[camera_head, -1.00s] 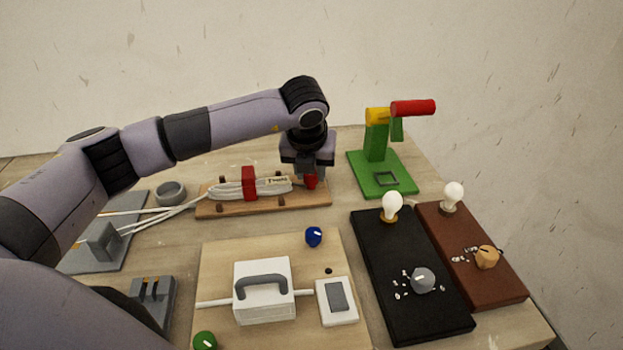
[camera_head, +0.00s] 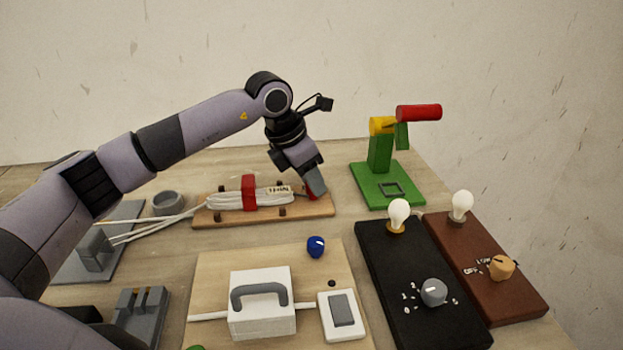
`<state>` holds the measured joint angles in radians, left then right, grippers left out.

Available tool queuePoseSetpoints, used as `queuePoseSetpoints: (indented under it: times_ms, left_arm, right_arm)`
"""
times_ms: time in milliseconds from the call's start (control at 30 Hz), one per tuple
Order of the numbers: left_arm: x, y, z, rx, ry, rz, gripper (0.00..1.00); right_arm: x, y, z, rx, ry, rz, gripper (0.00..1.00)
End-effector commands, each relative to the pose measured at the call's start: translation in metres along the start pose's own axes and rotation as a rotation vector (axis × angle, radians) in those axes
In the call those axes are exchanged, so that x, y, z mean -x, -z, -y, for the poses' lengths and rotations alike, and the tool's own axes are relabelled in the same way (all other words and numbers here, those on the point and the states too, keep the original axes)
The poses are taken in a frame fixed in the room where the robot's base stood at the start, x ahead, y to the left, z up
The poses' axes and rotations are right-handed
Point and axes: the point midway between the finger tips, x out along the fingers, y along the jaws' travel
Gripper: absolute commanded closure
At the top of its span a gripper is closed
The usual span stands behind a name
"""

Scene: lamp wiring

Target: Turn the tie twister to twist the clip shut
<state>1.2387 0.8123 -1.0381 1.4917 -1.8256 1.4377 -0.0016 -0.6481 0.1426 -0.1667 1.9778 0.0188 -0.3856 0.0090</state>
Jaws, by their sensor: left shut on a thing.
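A bundle of white cable (camera_head: 225,200) lies on a wooden board (camera_head: 235,217) at the back of the table, with a red clip (camera_head: 249,193) around its middle. My left gripper (camera_head: 315,190) is at the board's right end, shut on a small red knob, the tie twister (camera_head: 311,194). The fingers hide most of the knob, so its turn angle cannot be told. The gripper is tilted, its wrist leaning up and to the left. My right gripper is not in view.
A green stand (camera_head: 381,155) with a red handle (camera_head: 418,113) is right of the board. Black (camera_head: 415,265) and brown (camera_head: 500,290) bulb panels are front right. A white box (camera_head: 262,312) and blue knob (camera_head: 316,247) are in front. A grey ring (camera_head: 167,204) is left.

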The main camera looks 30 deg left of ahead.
Motion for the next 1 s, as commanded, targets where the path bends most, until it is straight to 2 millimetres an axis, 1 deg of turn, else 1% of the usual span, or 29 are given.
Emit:
queuePoseSetpoints:
  times_ms: [467,1000]
  left_arm:
    - [0.0016,-0.0022,-0.0030,-0.415,0.174,0.001,0.97]
    - [0.0004,-0.0040,-0.0051,-0.891,0.369,0.000,0.97]
  right_arm:
    - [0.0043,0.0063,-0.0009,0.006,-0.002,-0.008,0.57]
    - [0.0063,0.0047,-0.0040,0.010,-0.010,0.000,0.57]
